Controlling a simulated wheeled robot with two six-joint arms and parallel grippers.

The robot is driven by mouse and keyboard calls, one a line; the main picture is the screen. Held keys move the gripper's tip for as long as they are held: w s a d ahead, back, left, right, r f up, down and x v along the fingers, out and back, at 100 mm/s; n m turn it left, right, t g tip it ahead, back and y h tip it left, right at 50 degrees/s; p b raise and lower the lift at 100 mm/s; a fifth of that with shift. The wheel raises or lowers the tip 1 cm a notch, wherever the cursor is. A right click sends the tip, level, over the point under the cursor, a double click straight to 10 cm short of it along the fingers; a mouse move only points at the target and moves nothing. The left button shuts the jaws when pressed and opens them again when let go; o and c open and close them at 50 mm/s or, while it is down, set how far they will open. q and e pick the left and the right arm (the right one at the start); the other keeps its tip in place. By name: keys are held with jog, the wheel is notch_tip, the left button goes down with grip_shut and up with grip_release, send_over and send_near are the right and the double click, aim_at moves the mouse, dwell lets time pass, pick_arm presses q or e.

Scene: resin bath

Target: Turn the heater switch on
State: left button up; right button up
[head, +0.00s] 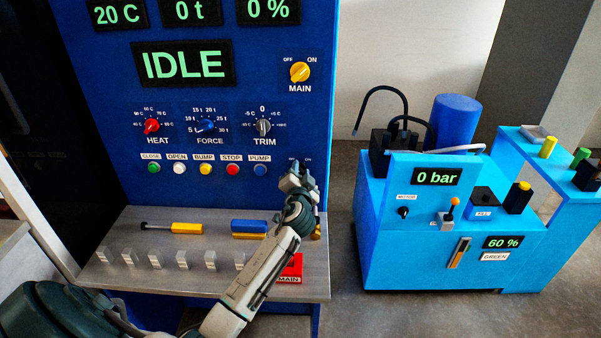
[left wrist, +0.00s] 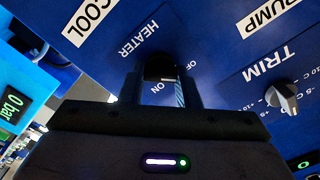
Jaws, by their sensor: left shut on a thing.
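The heater switch (left wrist: 160,68) is a dark knob on the blue panel. In the left wrist view it sits beside the HEATER label, with ON and OFF marks close to it. My left gripper (left wrist: 160,92) has its two fingers on either side of the knob and is shut on it. In the head view my left gripper (head: 295,178) reaches the lower right of the panel and hides the switch. I cannot tell which mark the knob points to. My right gripper is not in view.
The panel holds the yellow MAIN switch (head: 300,72), the TRIM knob (head: 264,127) and a row of buttons, including the blue PUMP button (head: 260,170). A grey shelf (head: 130,280) with tools and small blocks lies below my arm. A blue pump unit (head: 400,260) stands at the right.

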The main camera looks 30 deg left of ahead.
pick_arm(q)
jog(key=m+p, duration=0.1)
jog(key=m, duration=0.3)
jog(key=m+p, duration=0.2)
jog(key=m, duration=0.3)
jog(key=shift+f+p, duration=0.1)
jog(key=shift+p, duration=0.25)
jog(key=m+p, duration=0.2)
jog(key=m, duration=0.4)
jog(key=m+p, duration=0.1)
jog(key=shift+f+m, duration=0.2)
jog(key=shift+m, duration=0.1)
jog(key=shift+m+p, duration=0.5)
jog(key=shift+m, duration=0.1)
jog(key=shift+f, duration=0.1)
jog(key=o, duration=1)
